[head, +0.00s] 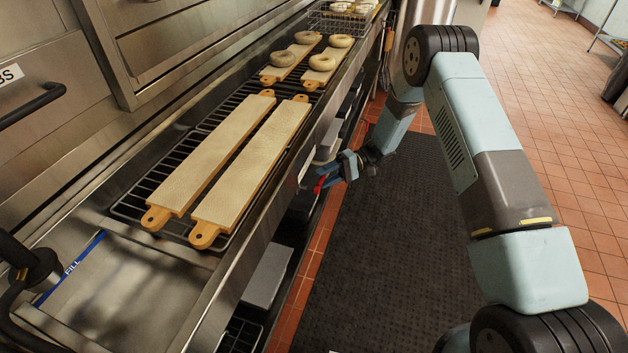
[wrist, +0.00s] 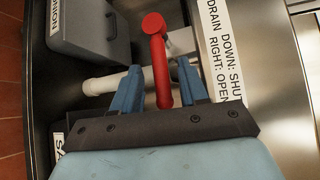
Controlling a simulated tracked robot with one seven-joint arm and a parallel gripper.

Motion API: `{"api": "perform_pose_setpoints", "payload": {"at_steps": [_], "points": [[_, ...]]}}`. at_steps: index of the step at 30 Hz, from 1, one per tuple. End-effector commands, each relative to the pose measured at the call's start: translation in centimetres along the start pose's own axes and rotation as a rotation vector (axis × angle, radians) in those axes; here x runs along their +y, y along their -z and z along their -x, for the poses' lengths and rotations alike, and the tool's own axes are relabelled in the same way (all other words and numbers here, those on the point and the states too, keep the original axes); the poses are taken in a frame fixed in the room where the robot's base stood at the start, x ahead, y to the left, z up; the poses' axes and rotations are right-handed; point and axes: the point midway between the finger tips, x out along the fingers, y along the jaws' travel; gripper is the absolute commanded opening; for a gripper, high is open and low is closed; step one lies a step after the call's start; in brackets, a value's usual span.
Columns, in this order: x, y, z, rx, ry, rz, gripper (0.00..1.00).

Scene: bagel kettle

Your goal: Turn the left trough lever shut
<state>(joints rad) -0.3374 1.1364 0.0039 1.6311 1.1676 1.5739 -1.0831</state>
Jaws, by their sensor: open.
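The red lever (wrist: 158,60) shows in the wrist view, its round end at the top and its bar running down toward my gripper. It sits by a pale pipe (wrist: 104,84). A label (wrist: 222,50) beside it reads "DRAIN DOWN: SHUT RIGHT: OPEN". My gripper (wrist: 159,68) is open, with one blue finger on each side of the lever's bar. I cannot tell whether either finger touches it.
Two long boards (head: 211,165) lie on a black rack above the trough (head: 120,285); bagels (head: 323,62) sit on boards farther back. A grey bin (wrist: 90,32) labelled "ONION" is close left of the lever in the wrist view. A dark mat (head: 385,240) covers the open floor.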

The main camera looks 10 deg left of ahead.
Motion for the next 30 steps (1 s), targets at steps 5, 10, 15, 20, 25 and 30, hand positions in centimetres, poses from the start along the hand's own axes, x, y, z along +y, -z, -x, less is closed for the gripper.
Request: {"api": "perform_pose_setpoints", "payload": {"at_steps": [5, 10, 15, 20, 25, 30], "points": [[0.0, 0.0, -2.2, -0.001, 0.0, -0.001, 0.43], [0.0, 0.0, -3.1, 0.0, -0.001, 0.0, 0.43], [0.0, 0.0, -3.2, 0.001, -0.001, 0.0, 0.43], [0.0, 0.0, -3.2, 0.0, 0.0, 0.0, 0.4], [0.0, 0.0, -3.2, 0.0, 0.0, 0.0, 0.24], [0.0, 0.0, -3.2, 0.0, 0.0, 0.0, 0.08]]}}
